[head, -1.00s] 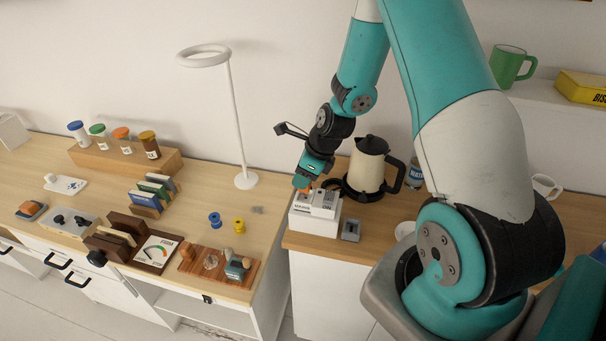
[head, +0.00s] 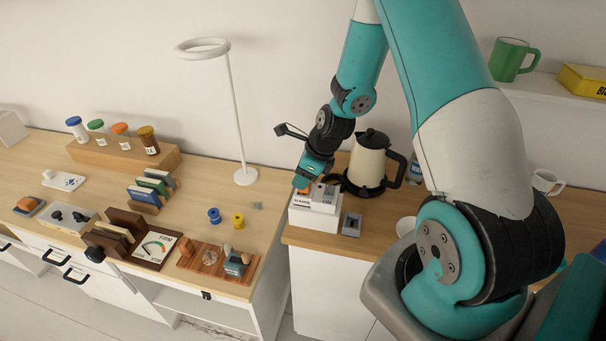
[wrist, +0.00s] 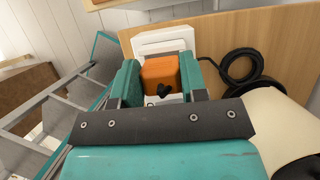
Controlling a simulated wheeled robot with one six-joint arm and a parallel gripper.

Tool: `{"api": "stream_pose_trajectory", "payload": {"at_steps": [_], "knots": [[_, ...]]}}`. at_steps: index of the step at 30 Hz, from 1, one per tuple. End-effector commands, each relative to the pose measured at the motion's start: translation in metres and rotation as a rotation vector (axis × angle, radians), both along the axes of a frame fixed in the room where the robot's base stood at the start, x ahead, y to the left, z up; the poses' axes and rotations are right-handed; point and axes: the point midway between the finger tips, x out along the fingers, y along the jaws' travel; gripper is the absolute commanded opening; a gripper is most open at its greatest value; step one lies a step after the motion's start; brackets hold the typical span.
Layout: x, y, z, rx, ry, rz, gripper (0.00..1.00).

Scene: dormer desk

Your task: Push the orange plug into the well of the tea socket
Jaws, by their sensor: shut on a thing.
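The orange plug (wrist: 160,74) is held between the two teal fingers of my gripper (wrist: 160,80). A black part, perhaps its cord end, shows on its near side. In the head view my gripper (head: 302,184) is over the left part of a white socket block (head: 314,217) on the right-hand counter. The block also shows just beyond the plug in the wrist view (wrist: 163,38). A raised part marked "ON" (head: 327,201) is on its right. The well is hidden under the plug and gripper, so I cannot tell how deep the plug sits.
A cream and black kettle (head: 369,164) stands close to the right of my gripper, its black cord (wrist: 238,68) coiled beside it. A small grey block (head: 351,225) lies right of the socket block. A gap separates this counter from the left desk (head: 262,225).

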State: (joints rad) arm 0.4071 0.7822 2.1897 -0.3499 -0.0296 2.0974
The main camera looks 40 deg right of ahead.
Motion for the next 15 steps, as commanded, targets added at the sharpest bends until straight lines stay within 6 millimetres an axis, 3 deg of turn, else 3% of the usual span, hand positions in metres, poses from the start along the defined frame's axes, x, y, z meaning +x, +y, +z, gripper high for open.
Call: {"api": "stream_pose_trajectory", "payload": {"at_steps": [15], "knots": [[0.0, 0.0, -0.014, 0.0, 0.0, 0.0, 0.17]]}}
